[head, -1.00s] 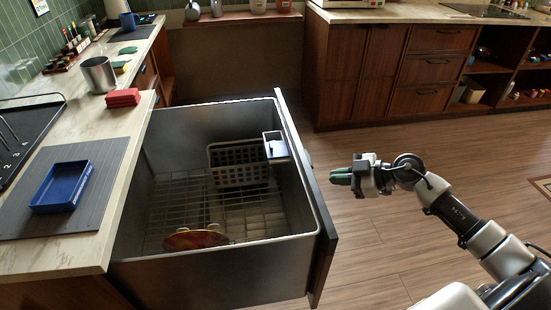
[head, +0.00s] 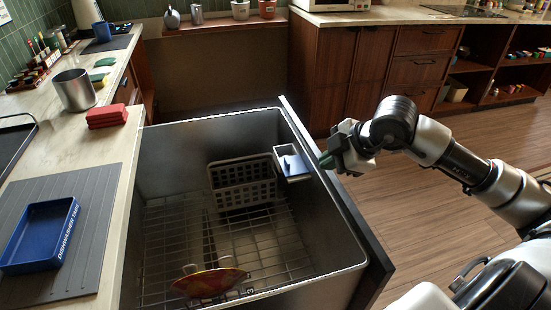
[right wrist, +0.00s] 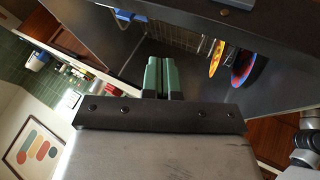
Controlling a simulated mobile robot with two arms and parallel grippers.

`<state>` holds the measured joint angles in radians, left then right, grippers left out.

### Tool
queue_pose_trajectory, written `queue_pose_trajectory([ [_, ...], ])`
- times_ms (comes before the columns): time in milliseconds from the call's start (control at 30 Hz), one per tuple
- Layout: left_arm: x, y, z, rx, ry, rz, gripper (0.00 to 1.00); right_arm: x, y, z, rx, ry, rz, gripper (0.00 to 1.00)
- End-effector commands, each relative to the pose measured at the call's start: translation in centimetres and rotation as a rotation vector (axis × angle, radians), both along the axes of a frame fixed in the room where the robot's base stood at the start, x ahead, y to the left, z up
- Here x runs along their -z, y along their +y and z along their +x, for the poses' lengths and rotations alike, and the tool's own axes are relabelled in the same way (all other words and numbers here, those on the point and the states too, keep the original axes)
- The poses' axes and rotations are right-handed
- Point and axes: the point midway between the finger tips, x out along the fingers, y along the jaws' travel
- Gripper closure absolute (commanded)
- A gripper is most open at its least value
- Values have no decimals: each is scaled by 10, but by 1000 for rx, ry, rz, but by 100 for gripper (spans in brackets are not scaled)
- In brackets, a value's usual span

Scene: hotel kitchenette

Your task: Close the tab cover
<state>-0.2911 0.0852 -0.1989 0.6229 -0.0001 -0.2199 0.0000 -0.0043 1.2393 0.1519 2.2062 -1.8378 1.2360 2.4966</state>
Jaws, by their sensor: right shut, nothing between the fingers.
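A pale, box-shaped tab compartment (head: 279,152) hangs at the upper right inside the open dishwasher drawer, beside the grey cutlery basket (head: 243,198). A bluish piece shows in it; I cannot tell whether this is a tab or part of the cover. My right gripper (head: 327,160) is just right of the compartment, by the drawer front, apart from the compartment in the picture. Its green fingers also show in the right wrist view (right wrist: 161,76), shut side by side and empty. My left gripper is not in view.
The drawer front (head: 345,205) stands between the open floor and the tub. A red and yellow plate (head: 212,283) stands in the rack. A blue dishwasher-tab tray (head: 35,240), red sponges (head: 107,117) and a metal canister (head: 74,90) sit on the left counter.

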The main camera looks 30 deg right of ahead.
Motion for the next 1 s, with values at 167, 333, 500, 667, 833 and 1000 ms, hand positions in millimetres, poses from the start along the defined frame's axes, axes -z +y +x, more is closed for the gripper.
queue_pose_trajectory([
  [167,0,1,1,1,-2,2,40,1,1,1,7,-2,-12,100],
  [333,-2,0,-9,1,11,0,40,13,5,10,7,-3,-9,100],
  [500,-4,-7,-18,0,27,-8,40,36,13,26,6,-2,-6,100],
  [667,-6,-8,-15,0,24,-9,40,64,22,44,6,-1,-6,100],
  [833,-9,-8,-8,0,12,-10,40,77,22,67,9,-6,-10,100],
  [1000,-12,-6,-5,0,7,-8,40,78,18,85,8,-3,-10,100],
])
